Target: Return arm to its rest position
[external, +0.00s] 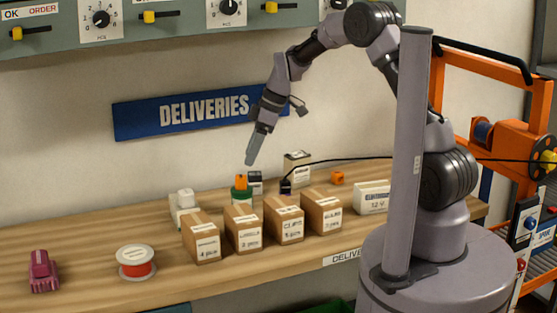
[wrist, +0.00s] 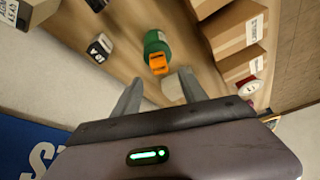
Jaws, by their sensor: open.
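My gripper (external: 252,158) hangs from the bent arm, fingers pointing down, in the air above the back of the wooden shelf (external: 90,272), in front of the wall. In the wrist view my gripper (wrist: 155,95) is open, with its two grey fingers apart and nothing held between them.
Several cardboard boxes (external: 245,228) stand in a row at the shelf's front. A red spool (external: 137,263) and a maroon toy-like object (external: 43,270) are at left. A white 12 V box (external: 372,197) is at right. A control panel (external: 180,24) hangs above; a blue DELIVERIES sign (external: 200,112) is behind.

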